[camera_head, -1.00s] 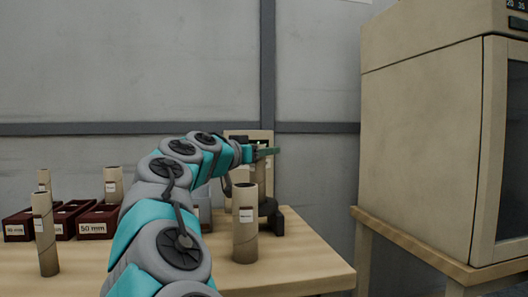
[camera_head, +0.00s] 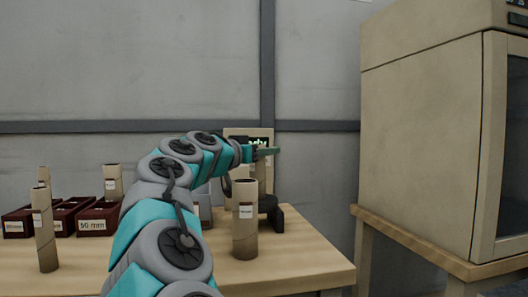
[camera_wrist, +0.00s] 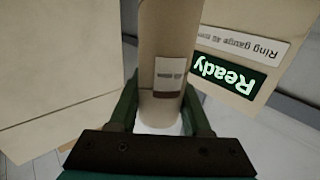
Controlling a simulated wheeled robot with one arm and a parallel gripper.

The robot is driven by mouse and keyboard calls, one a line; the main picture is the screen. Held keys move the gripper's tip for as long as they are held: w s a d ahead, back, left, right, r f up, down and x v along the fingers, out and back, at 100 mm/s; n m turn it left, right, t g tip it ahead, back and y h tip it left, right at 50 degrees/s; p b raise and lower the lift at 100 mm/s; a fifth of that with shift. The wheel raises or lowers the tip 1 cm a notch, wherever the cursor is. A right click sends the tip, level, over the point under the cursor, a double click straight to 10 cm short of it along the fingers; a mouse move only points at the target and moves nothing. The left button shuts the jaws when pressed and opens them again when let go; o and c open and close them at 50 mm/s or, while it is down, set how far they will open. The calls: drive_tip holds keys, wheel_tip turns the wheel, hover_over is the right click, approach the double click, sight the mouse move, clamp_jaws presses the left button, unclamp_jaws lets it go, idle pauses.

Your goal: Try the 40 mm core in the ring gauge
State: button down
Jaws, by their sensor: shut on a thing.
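My gripper (camera_head: 264,152) is at the end of my arm near the back of the table. It is shut on a brown cardboard core (camera_head: 262,172). The wrist view shows the core (camera_wrist: 168,30) between the green fingers, with a white label whose print is too blurred to read. The dark ring gauge (camera_head: 273,214) stands under the held core, partly hidden by another core. I cannot tell whether the held core's lower end is inside the ring. The gauge panel (camera_wrist: 245,43) reads "Ring gauge 40 mm" above a green lit "Ready" display (camera_wrist: 225,75).
A labelled core (camera_head: 245,225) stands upright on the table (camera_head: 300,262) in front of the gauge. Another core (camera_head: 45,235) stands at the left. Dark red boxes (camera_head: 97,219) hold upright cores. A large beige cabinet (camera_head: 420,130) stands at the right.

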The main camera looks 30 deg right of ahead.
sight(264, 163)
drive_tip(key=shift+f+b, duration=1.6)
drive_tip(key=shift+b, duration=0.4)
idle(1.5)
drive_tip(key=shift+r, duration=0.1)
idle(1.8)
wheel_tip(264, 163, up, 10)
drive_tip(key=p, duration=0.6)
idle(0.5)
drive_tip(key=shift+w+p, duration=0.1)
drive_tip(key=shift+p, duration=0.2)
